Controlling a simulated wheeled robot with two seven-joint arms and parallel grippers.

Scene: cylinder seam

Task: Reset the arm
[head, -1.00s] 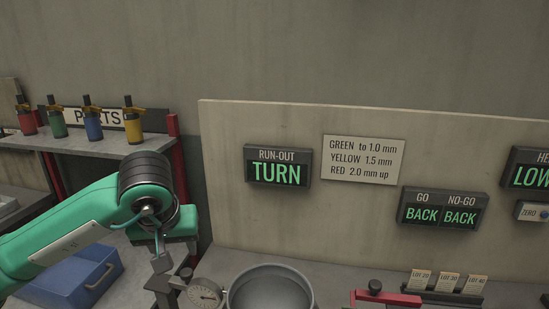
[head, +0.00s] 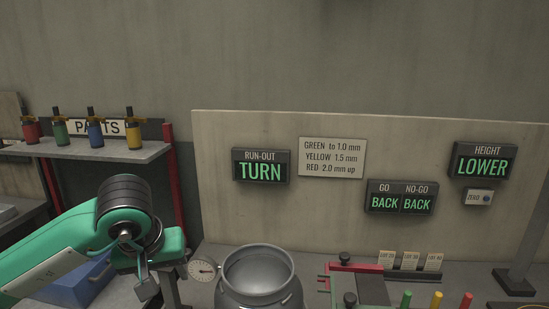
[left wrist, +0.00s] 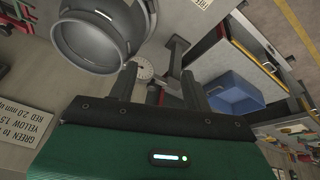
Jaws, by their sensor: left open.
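My left arm (head: 75,245), green with a black ringed joint, comes in from the left in the head view. My left gripper (left wrist: 158,88) is open and empty in the left wrist view, its two dark fingers apart. In the head view its tip shows only in part, beside the dial gauge (head: 203,270). The grey metal cylinder (head: 262,290) stands on the bench to the right of the gauge; it also shows in the left wrist view (left wrist: 98,45), apart from the fingers. My right gripper is not in view.
A blue bin (head: 75,283) lies behind my left arm. A shelf (head: 90,150) with several coloured bottles stands at the left. A panel (head: 400,150) carries lit signs. Coloured pegs (head: 436,300) and lot cards (head: 409,260) are on the bench at the right.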

